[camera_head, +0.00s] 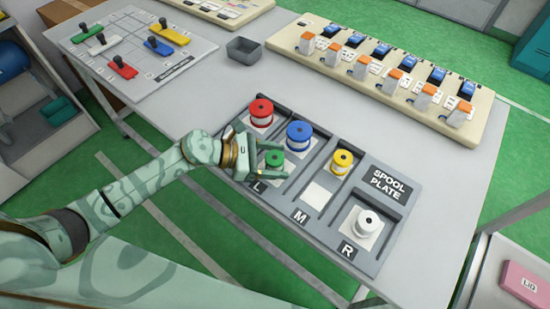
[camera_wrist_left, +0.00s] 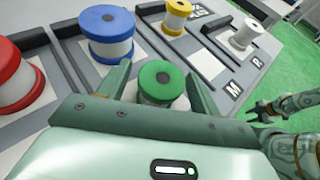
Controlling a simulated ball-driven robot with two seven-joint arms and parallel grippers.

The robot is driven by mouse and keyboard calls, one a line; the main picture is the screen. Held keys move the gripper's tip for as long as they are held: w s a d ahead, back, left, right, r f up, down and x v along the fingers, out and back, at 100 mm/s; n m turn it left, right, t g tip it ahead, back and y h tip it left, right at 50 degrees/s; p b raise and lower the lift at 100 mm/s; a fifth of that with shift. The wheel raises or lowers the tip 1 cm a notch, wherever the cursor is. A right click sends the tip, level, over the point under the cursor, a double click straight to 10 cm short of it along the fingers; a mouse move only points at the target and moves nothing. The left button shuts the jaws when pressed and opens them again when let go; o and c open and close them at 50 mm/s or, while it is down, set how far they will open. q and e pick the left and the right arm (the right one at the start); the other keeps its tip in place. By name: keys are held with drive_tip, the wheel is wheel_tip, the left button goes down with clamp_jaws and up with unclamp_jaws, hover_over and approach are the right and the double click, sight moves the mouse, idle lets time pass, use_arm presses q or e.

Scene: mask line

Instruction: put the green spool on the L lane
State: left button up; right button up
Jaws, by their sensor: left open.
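The green spool (camera_head: 274,158) stands upright on the spool plate, in the lane marked L, behind the L label. It also shows in the left wrist view (camera_wrist_left: 161,80), with a white pad at its base. My left gripper (camera_head: 272,163) is open, with one finger on each side of the spool; in the left wrist view (camera_wrist_left: 160,85) a gap shows beside it. The blue spool (camera_head: 299,134) stands farther back in line with the green one. My right gripper (camera_wrist_left: 262,112) shows small at the right of the left wrist view, its fingers apart and empty.
The red spool (camera_head: 260,112) stands close to the left arm, the yellow spool (camera_head: 342,159) at the back of the M lane, and the white spool (camera_head: 367,221) in the R lane. The M lane's front pad (camera_head: 318,196) is bare.

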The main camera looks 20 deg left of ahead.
use_arm(q)
drive_tip(key=shift+r, duration=0.15)
drive_tip(key=shift+a+r, duration=0.15)
drive_tip(key=shift+a, duration=0.1)
drive_tip(key=v, duration=1.1)
drive_tip(key=shift+s+a+p, duration=0.2)
drive_tip(key=shift+s+p, duration=0.05)
drive_tip(key=shift+p, duration=0.15)
